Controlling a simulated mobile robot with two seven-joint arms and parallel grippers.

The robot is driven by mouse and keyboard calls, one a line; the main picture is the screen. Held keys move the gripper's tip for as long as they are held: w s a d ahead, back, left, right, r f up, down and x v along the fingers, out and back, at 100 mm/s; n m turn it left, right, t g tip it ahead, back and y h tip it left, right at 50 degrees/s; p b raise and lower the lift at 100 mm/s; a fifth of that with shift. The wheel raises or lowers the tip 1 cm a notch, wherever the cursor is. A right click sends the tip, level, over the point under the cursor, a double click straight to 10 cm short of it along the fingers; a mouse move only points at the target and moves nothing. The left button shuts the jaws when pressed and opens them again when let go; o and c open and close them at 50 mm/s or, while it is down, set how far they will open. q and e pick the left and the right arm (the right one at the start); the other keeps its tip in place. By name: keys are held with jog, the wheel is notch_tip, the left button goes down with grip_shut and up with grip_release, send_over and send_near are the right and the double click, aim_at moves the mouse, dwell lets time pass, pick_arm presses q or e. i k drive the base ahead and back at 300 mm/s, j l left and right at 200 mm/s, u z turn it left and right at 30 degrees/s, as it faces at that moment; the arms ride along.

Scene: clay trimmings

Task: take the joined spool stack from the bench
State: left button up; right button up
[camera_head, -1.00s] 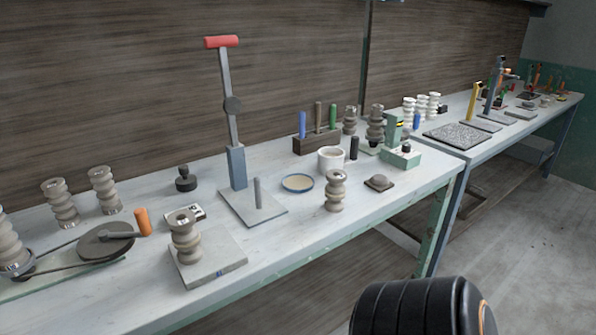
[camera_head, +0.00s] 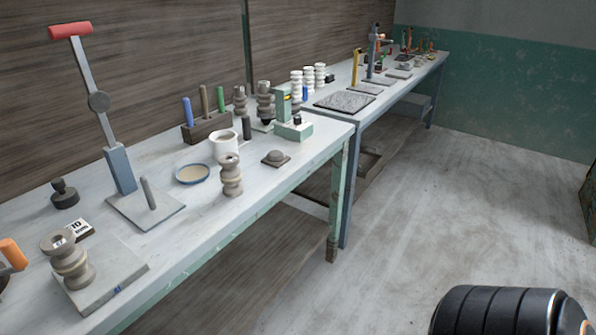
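Several ribbed clay spool pieces stand on the bench (camera_head: 185,235), and I cannot tell for certain which is the joined stack. One grey-brown spool stack (camera_head: 230,177) stands upright near the front edge, right of a blue-rimmed dish. Another spool piece (camera_head: 68,262) stands on a grey square plate (camera_head: 118,268) at the lower left. Two darker spool pieces (camera_head: 264,100) (camera_head: 240,102) stand at the back by the tool block. Neither of my grippers is in view; only a black ribbed part of mine shows at the lower right.
A red-handled lever press (camera_head: 118,165) stands at left. A white cup (camera_head: 224,146), blue-rimmed dish (camera_head: 192,174), tool block (camera_head: 206,127) and green device (camera_head: 293,129) crowd the bench. A second bench (camera_head: 400,88) holds white spools (camera_head: 308,80).

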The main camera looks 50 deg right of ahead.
aim_at(231, 189)
jog(key=i+z, duration=0.1)
jog(key=z, duration=0.3)
jog(key=i+z, duration=0.1)
jog(key=z, duration=0.3)
jog(key=i+z, duration=0.15)
jog(key=z, duration=0.25)
jog(key=i+j, duration=0.15)
jog(key=i, duration=0.2)
jog(key=l+u, duration=0.15)
jog(key=u, duration=0.25)
jog(key=l+u, duration=0.1)
jog(key=u, duration=0.3)
jog(key=l+u, duration=0.15)
jog(key=u, duration=0.3)
jog(key=k+l+u, duration=0.1)
jog(key=l+u, duration=0.2)
jog(key=k+l+u, duration=0.15)
jog(key=l+u, duration=0.15)
jog(key=l, duration=0.25)
